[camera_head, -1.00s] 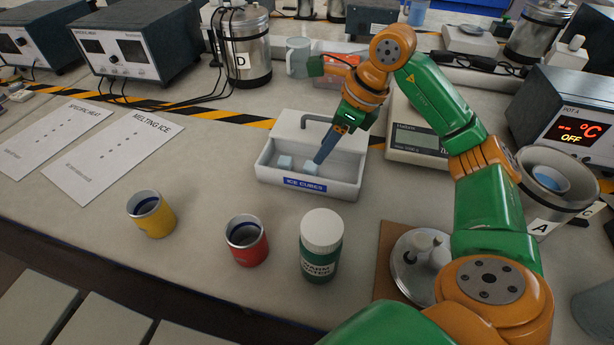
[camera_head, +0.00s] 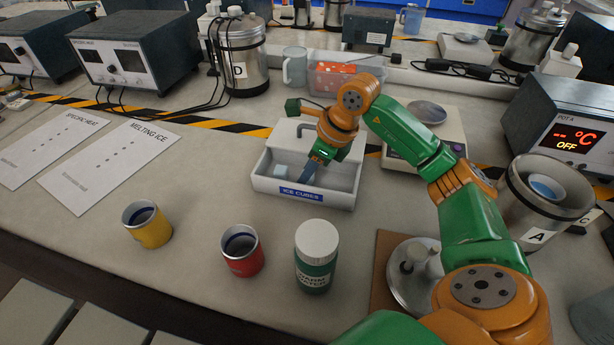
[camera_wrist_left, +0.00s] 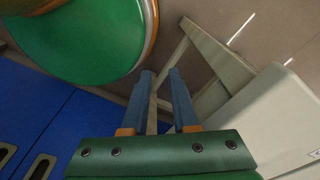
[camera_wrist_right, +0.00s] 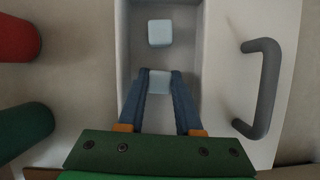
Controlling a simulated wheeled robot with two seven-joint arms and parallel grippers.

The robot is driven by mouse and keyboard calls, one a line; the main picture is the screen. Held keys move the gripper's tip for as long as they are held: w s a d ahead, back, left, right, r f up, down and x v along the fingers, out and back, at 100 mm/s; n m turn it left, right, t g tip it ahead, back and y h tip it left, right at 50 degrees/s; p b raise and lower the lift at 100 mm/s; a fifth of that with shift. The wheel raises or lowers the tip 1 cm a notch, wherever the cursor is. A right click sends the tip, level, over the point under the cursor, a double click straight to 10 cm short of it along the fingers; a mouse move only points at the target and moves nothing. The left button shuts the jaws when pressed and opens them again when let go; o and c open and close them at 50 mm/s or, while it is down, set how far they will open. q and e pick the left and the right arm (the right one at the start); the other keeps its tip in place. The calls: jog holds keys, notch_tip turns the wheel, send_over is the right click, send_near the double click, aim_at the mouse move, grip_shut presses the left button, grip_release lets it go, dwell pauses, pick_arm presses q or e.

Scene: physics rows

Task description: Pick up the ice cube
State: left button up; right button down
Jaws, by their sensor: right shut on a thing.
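The white ice tray (camera_head: 342,185), labelled ICE CUBES, stands on the bench in the head view. My right gripper (camera_wrist_right: 160,78) reaches down into it. Its blue fingers are shut on a pale blue ice cube (camera_wrist_right: 160,86), seen between the fingertips in the right wrist view. In the head view the fingers (camera_head: 306,178) mostly hide that cube. Another ice cube (camera_wrist_right: 160,33) lies apart on the tray floor; it also shows in the head view (camera_head: 281,171). My left gripper (camera_wrist_left: 161,73) is open and empty, away from the tray, seen only in the left wrist view.
A yellow cup (camera_head: 147,225), a red cup (camera_head: 242,252) and a green bottle (camera_head: 317,258) stand in front of the tray. A grey handle (camera_wrist_right: 264,88) rises beside the tray's basin. A scale (camera_head: 438,148) stands to the right. Free bench lies left of the tray.

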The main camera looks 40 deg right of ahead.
jog(key=shift+r, duration=0.1)
notch_tip(320, 180, up, 3)
jog(key=shift+w+f, duration=0.1)
jog(key=shift+f, duration=0.1)
jog(key=s+a+r, duration=0.7)
jog(key=s+r, duration=0.3)
jog(key=s, duration=0.2)
jog(key=shift+a, duration=0.15)
jog(key=shift+r, duration=0.15)
